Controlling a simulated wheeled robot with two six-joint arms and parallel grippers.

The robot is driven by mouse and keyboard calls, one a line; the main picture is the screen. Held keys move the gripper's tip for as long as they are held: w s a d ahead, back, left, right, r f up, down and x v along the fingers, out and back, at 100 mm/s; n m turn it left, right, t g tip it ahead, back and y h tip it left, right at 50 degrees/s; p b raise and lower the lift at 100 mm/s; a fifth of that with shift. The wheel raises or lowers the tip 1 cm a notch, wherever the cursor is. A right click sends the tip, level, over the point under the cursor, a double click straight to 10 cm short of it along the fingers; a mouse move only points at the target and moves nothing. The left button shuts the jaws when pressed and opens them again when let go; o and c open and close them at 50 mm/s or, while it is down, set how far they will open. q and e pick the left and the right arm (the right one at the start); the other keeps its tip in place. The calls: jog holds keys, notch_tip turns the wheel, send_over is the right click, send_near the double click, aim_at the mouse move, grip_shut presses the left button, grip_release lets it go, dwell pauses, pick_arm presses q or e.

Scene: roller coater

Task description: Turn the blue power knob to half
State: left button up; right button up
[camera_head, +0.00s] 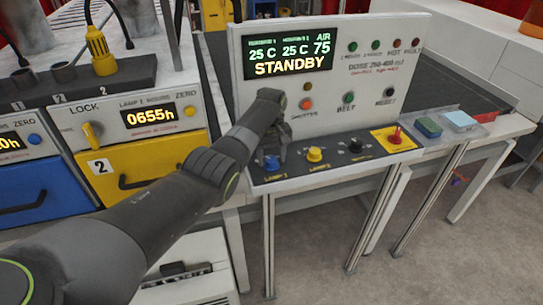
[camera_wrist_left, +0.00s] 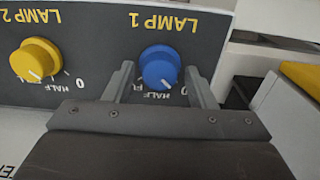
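The blue knob (camera_head: 271,163) sits at the left end of the dark strip along the front of the control panel. In the left wrist view the blue knob (camera_wrist_left: 159,65) appears upside down under the label LAMP 1, with 0 and HALF marks around it. A short white line on it points toward the lower right there. My left gripper (camera_head: 277,150) is at the knob; in the left wrist view its fingers (camera_wrist_left: 158,78) stand one on each side of the knob, with a small gap visible on both sides. My right gripper is out of view.
A yellow knob (camera_head: 314,154) sits beside the blue one, then a black knob (camera_head: 356,145) and a red switch on a yellow plate (camera_head: 393,139). The panel (camera_head: 240,75) with its STANDBY display rises behind. A yellow drawer unit (camera_head: 150,165) stands to the left.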

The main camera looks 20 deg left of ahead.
pick_arm(q)
jog(key=c, duration=0.8)
jog(key=shift+m, duration=0.3)
jog(key=m+p, duration=0.1)
jog(key=m, duration=0.2)
jog(key=shift+w+r, duration=0.1)
jog(key=m+p, duration=0.1)
jog(key=m, duration=0.4)
jog(key=o, duration=1)
